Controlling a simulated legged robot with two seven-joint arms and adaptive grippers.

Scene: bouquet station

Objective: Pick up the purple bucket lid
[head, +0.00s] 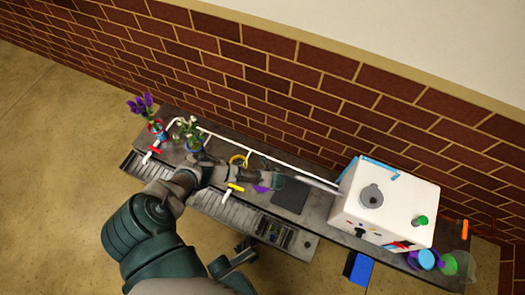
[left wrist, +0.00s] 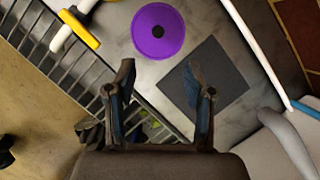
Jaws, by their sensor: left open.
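The purple bucket lid (left wrist: 158,33) is a round disc with a small dark centre. It lies flat on the grey worktop in the left wrist view. In the head view only a sliver of the purple lid (head: 262,188) shows below my gripper; the rest is hidden. My left gripper (left wrist: 160,72) is open and empty, and the lid lies past its fingertips, apart from them. In the head view my left gripper (head: 272,180) is over the worktop by the lid.
A dark square mat (left wrist: 218,88) lies right of the lid. A slatted drain (head: 215,205) runs along the front. White pipework with a yellow-handled tap (head: 235,188) is close by. A white box (head: 385,205) stands at the right, flowers (head: 188,135) at the left, and a brick wall (head: 300,70) behind.

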